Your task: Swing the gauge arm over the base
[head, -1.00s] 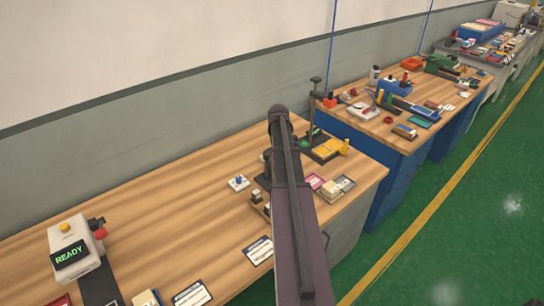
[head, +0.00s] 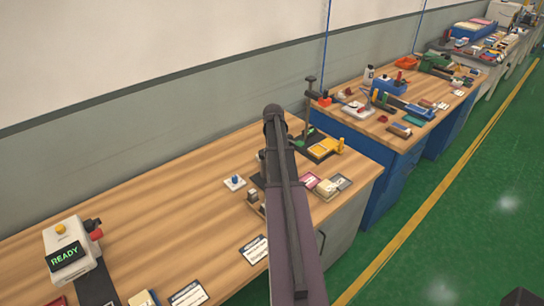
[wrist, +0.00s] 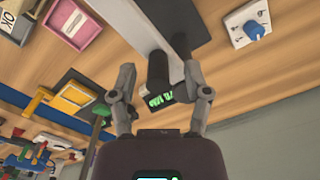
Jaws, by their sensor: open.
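In the wrist view, a dark gauge body (wrist: 157,72) with a lit green display (wrist: 172,97) sits between the fingers of my gripper (wrist: 159,74). The gripper is open, one finger on each side; I cannot tell whether either touches the gauge. A pale grey bar (wrist: 134,19) runs behind the gauge, beside a dark flat plate (wrist: 184,16) that looks like the base. In the head view, my own arm hides the gripper and most of the gauge. Part of the dark plate (head: 257,181) shows left of my arm.
A yellow-and-black fixture (head: 324,148), pink and grey trays (head: 325,187) and a READY unit (head: 70,248) share the wooden bench (head: 165,205). The bench's middle left is clear.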

